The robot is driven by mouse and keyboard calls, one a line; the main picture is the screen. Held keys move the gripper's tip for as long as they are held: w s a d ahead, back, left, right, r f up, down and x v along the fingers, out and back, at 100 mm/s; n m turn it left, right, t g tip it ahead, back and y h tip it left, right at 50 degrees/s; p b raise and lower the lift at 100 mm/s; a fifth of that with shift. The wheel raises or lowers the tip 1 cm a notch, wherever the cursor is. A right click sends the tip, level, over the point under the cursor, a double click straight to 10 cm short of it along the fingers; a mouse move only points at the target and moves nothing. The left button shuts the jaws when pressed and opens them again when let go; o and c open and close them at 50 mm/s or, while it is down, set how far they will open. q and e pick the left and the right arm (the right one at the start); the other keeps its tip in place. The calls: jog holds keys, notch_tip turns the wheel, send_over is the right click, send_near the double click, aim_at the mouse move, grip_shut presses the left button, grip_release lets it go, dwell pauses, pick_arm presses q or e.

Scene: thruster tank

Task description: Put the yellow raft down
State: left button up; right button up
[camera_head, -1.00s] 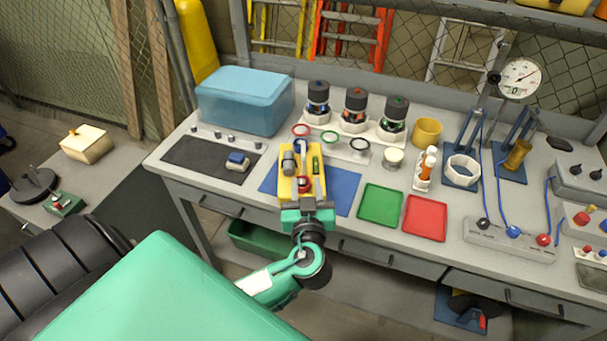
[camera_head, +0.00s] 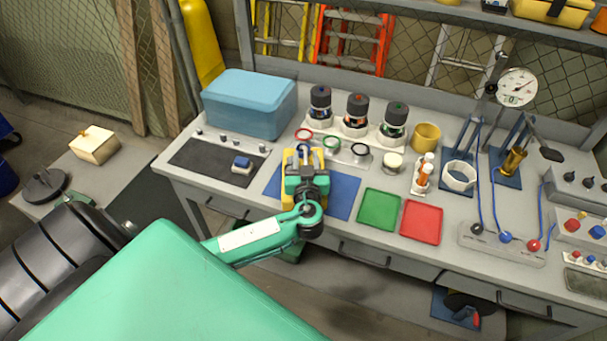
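The yellow raft (camera_head: 289,194) is on the blue mat (camera_head: 345,195) at the front of the workbench. It looks flat on the mat, but any small gap beneath it cannot be judged. My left gripper (camera_head: 304,163), green and dark grey, comes in from the left and is over the raft's middle. The gripper hides most of the raft's top and the parts on it. Its fingertips are hidden, so I cannot tell if they touch the raft. My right gripper is not in view.
A green tray (camera_head: 379,210) and a red tray (camera_head: 421,222) lie right of the mat. A dark panel with a small blue block (camera_head: 242,165) is left. Behind are coloured rings, several capped thrusters (camera_head: 357,112) and a blue bin (camera_head: 247,108).

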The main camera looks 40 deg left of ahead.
pick_arm(q)
grip_shut()
jog(key=shift+r, duration=0.1)
dwell(0.3)
